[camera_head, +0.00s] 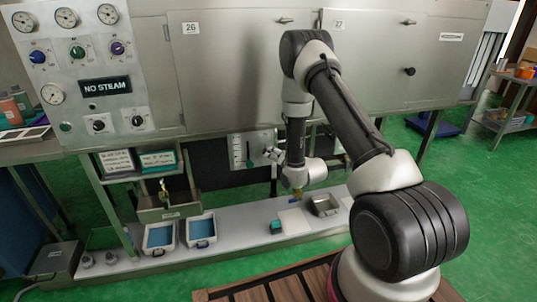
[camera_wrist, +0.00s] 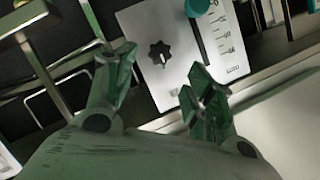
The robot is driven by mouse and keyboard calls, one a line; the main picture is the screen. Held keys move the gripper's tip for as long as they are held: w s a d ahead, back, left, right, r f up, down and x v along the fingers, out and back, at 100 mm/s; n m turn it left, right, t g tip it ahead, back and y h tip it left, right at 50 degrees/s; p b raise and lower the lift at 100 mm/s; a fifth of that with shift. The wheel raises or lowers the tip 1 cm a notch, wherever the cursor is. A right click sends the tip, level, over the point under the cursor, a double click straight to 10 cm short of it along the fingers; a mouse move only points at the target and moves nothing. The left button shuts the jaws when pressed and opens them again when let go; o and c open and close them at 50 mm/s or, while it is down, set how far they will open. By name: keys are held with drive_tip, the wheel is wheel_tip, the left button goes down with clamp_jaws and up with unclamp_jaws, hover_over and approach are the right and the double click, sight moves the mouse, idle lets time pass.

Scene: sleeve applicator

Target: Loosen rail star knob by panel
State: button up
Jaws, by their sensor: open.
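A small black star-shaped knob (camera_wrist: 159,53) sits on a pale plate (camera_wrist: 150,20) in the wrist view. A printed scale and a dark slot with a teal piece (camera_wrist: 196,7) are to its right. My gripper (camera_wrist: 162,68) is open, its two greenish fingers spread in the lower middle of that view. The knob appears between and beyond the fingertips, with nothing held. I cannot pick out the star knob there.
The grey bench (camera_head: 180,258) carries blue-filled trays (camera_head: 201,230), a teal block (camera_head: 276,227) and a metal pan (camera_head: 323,205). Metal bars (camera_wrist: 50,75) show at the left of the wrist view. A gauge panel (camera_head: 85,70) stands at the left.

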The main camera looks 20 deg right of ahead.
drive_tip(key=x, duration=0.7)
drive_tip(key=shift+f, duration=0.1)
drive_tip(key=c, duration=1)
